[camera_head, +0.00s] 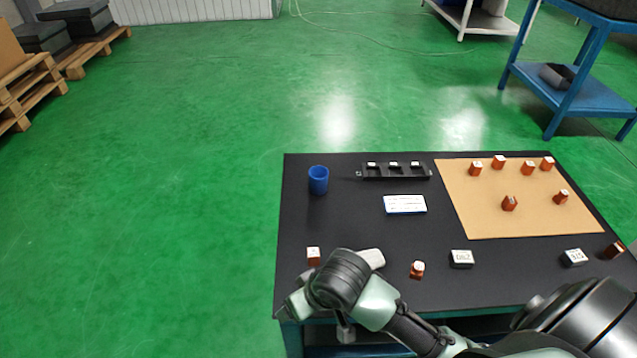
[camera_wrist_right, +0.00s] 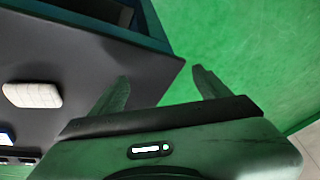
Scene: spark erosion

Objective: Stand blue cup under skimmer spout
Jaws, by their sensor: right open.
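The blue cup (camera_head: 318,181) stands upright near the far left corner of the black table. Its open top faces up. My right gripper (camera_wrist_right: 160,78) is open and empty; in the right wrist view its fingers are spread over a table corner and the green floor. In the head view my right arm reaches in from the right, and its wrist is over the table's near left corner, well short of the cup. I cannot make out a skimmer spout in either view. My left gripper is not in view.
The black table (camera_head: 350,220) also bears a dark rack (camera_head: 395,171), a white card (camera_head: 405,204) and a tan mat (camera_head: 480,215) with several orange-brown blocks. Labelled white-topped blocks (camera_head: 461,259) lie along the near side. Bare tabletop surrounds the cup.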

